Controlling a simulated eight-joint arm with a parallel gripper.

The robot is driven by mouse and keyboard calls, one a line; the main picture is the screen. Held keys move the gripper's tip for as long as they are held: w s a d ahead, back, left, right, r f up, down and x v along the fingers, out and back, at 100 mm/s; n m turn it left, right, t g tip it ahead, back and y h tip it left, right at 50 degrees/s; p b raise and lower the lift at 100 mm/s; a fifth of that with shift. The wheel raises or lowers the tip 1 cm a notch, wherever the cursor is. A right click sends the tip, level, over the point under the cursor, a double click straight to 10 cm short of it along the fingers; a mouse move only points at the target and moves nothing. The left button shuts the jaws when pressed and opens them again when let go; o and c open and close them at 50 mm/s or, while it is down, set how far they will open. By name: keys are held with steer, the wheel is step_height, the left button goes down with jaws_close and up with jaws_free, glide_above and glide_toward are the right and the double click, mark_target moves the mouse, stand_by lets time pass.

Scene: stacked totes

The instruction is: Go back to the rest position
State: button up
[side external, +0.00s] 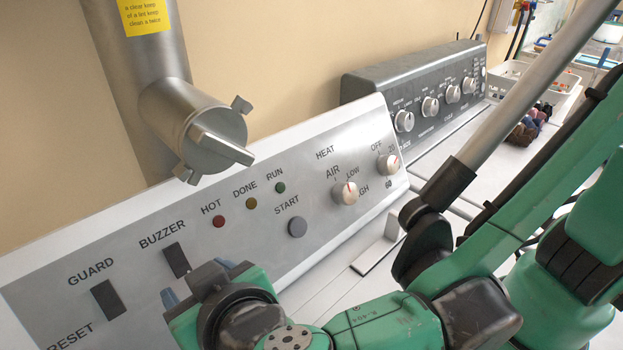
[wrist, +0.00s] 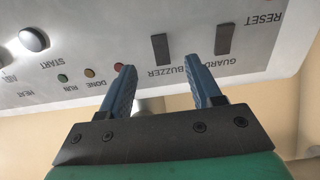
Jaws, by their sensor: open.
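My gripper (side external: 197,280) is at the lower left in the side external view, in front of the lower left part of a silver control panel (side external: 255,255). In the wrist view my gripper (wrist: 163,75) shows two blue fingers set apart, with nothing between them. The panel (wrist: 90,40) appears upside down there, beyond the fingertips. The BUZZER switch (side external: 176,260) and GUARD switch (side external: 108,300) are dark rockers. I cannot tell the exact gap between fingertips and panel, but no contact shows.
A metal pipe with a round valve handle (side external: 215,145) juts out above the panel. Two knobs (side external: 345,193) and a START button (side external: 297,227) sit further right. A dark panel (side external: 415,95) and a white basket (side external: 540,85) stand behind, on a pale worktop.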

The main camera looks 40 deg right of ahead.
steer(key=w+d+g, duration=0.1)
steer(key=d, duration=0.3)
steer(key=w+d+g+h, duration=0.1)
steer(key=d, duration=0.3)
steer(key=w+d+g, duration=0.1)
steer(key=d, duration=0.3)
steer(key=shift+w+r+g, duration=0.1)
steer(key=shift+w+g, duration=0.2)
steer(key=shift+w, duration=0.1)
steer(key=s+d+g+y, duration=0.1)
steer(key=s+d, duration=0.2)
steer(key=d, duration=1)
steer(key=shift+r, duration=0.35)
